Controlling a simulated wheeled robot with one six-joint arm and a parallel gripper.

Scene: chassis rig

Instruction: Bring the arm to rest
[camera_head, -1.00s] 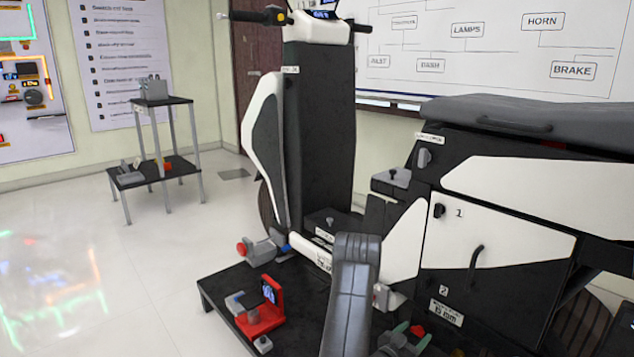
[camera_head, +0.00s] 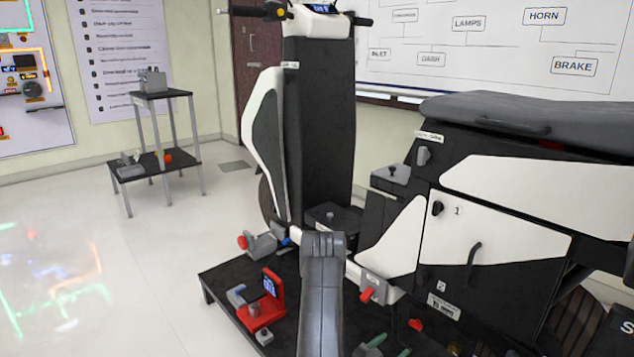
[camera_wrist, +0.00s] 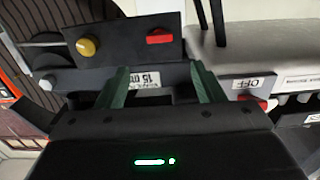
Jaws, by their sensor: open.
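My gripper (camera_wrist: 160,72) shows in the wrist view with its two green fingers spread apart and nothing between them. Behind the fingers is a dark panel with a yellow round knob (camera_wrist: 86,47) and a red block (camera_wrist: 160,36). A white label lies behind the gap between the fingers. In the head view my grey arm link rises from the bottom edge in front of the rig. Green fingers show low at the bottom edge, partly cut off. I cannot tell how close they are to the rig's parts.
The black and white scooter rig (camera_head: 497,238) fills the right side. A low black platform (camera_head: 222,290) carries a red fixture (camera_head: 263,313) and a grey clamp with a red knob (camera_head: 262,245). A red lever (camera_head: 367,294) is close right of my arm. Open floor (camera_head: 150,270) lies left.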

